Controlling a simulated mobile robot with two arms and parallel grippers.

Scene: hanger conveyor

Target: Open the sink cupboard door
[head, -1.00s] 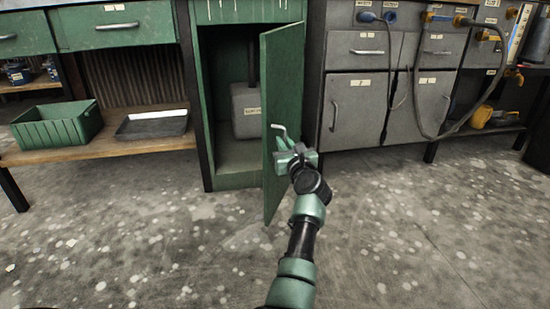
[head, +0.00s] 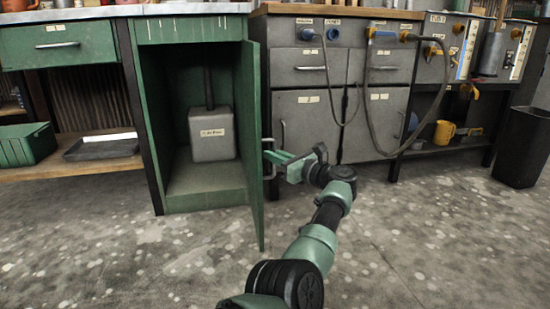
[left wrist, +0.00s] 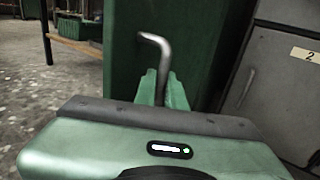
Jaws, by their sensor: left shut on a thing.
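The green sink cupboard door (head: 253,130) stands wide open, swung out at the cupboard's right side and seen nearly edge-on. The cupboard (head: 205,190) shows its inside, with a grey labelled box (head: 212,135) and a dark pipe above it. My left gripper (head: 276,158) is at the door's outer face, to its right, shut on the bent metal handle (head: 269,143). In the left wrist view the handle (left wrist: 153,40) rises between the green fingers (left wrist: 162,90), against the door (left wrist: 190,35). My right gripper does not show.
Grey cabinets (head: 305,120) with a hanging hose stand to the right, close to my gripper. A green crate (head: 25,145) and a dark tray (head: 103,147) lie on a low shelf at left. A black bin (head: 522,145) stands far right. The floor in front is clear.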

